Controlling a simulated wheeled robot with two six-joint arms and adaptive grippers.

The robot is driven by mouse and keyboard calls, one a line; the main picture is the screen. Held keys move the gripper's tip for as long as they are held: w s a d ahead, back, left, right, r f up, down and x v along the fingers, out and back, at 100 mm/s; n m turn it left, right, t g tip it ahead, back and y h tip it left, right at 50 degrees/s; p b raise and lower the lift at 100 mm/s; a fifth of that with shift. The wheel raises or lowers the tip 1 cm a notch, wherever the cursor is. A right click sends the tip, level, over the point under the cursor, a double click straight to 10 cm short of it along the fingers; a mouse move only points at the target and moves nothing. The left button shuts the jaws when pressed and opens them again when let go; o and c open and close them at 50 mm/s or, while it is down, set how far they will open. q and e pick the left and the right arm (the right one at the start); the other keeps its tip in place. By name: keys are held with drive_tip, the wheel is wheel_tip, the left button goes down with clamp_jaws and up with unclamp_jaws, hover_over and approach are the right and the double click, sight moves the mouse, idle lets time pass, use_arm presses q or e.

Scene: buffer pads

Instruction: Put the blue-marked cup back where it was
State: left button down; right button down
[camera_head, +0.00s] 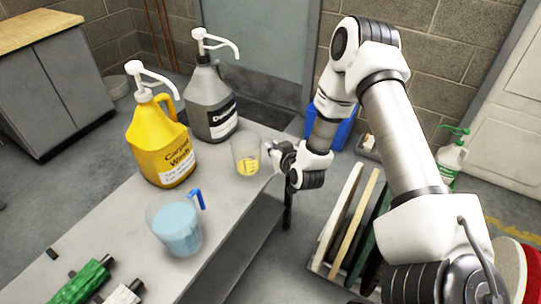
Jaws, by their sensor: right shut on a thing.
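A clear cup with a blue handle (175,227) stands on the near part of the grey bench top, holding pale blue liquid. A second clear cup with yellow marks (245,157) is at the bench's right edge. My right gripper (273,157) comes in from the right and is shut at the right side of the yellow-marked cup, where its handle would be. The fingertips are small and partly hidden. I cannot tell whether this cup touches the bench. The blue-handled cup stands apart from the gripper. My left gripper is out of view.
A yellow pump jug (160,143) and a grey pump jug (209,101) stand behind the cups on the bench (125,222). Green (82,283) and white (124,293) rollers lie at the near left. A rack of upright pads (345,225) stands on the floor at right.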

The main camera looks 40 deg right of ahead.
wheel_tip(320, 180, down, 2)
drive_tip(key=shift+f, duration=0.1)
drive_tip(key=c, duration=1.2)
unclamp_jaws()
